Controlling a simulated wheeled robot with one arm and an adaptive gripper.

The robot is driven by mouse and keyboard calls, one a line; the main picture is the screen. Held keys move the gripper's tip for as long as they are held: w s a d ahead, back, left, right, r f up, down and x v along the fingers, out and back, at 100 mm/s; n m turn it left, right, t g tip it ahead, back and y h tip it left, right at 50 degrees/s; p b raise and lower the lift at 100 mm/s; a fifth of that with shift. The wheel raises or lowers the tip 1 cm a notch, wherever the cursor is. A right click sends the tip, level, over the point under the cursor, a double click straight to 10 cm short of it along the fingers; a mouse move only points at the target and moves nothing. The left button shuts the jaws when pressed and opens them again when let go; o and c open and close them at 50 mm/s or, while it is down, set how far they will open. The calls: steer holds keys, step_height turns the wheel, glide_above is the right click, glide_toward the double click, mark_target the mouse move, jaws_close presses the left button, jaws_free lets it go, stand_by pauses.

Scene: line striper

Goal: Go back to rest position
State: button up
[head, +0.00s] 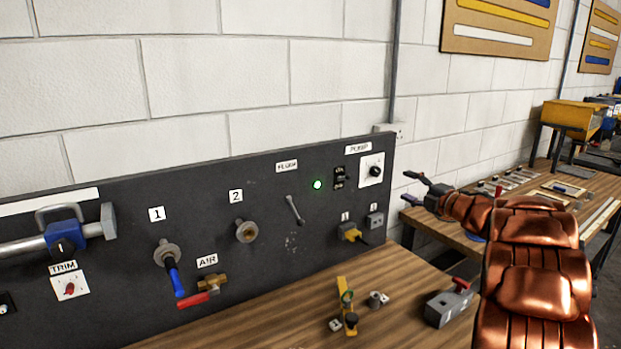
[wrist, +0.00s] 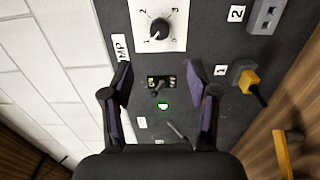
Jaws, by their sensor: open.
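My gripper (head: 412,188) is at the end of my copper arm, to the right of the dark control panel (head: 120,220) in the head view. Its two fingers stand apart with nothing between them. In the wrist view the open gripper (wrist: 158,70) faces the panel, with the toggle switch (wrist: 160,83) and a lit green lamp (wrist: 163,105) framed between the fingers. The dial knob (wrist: 160,28) lies beyond the fingertips. The toggle switch (head: 339,178), green lamp (head: 317,184) and dial (head: 375,171) show uncovered in the head view.
A yellow plug (head: 350,234) sits in socket 1, beside an empty-looking socket 2 (head: 375,220). A blue handle (head: 175,279) and red valve handle (head: 193,300) stick out from the panel. A wooden bench (head: 270,310) carries a grey block (head: 450,305) and small fittings.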

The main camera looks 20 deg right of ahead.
steer(key=s+a+f+m+g+h, duration=0.2)
steer(key=s+a+f+m+g, duration=0.3)
steer(key=s+a, duration=0.4)
steer(key=s+a+f+m+g+h, duration=0.2)
steer(key=s+a+f+m+g, duration=0.3)
steer(key=s, duration=0.9)
steer(key=s+a+f+m+g+h, duration=0.2)
steer(key=s+a+f+m+g, duration=0.2)
steer(key=s+a+m, duration=0.6)
steer(key=s+a+g, duration=0.1)
steer(key=a, duration=0.2)
steer(key=shift+s+a+f+g, duration=0.2)
steer(key=shift+a+f+g, duration=0.1)
steer(key=shift+a+f, duration=0.1)
steer(key=s+a+g, duration=0.1)
steer(key=s+a, duration=0.2)
steer(key=s, duration=0.1)
steer(key=s+a+f+g+y, duration=0.1)
steer(key=s+a, duration=0.1)
steer(key=s, duration=0.3)
steer(key=s+a+f+g+y, duration=0.1)
steer(key=s+a, duration=0.2)
steer(key=s, duration=0.1)
steer(key=shift+s+a+f+m+g, duration=0.1)
steer(key=shift+s+a+m+g, duration=0.2)
steer(key=shift+g, duration=0.1)
steer(key=shift+c, duration=0.2)
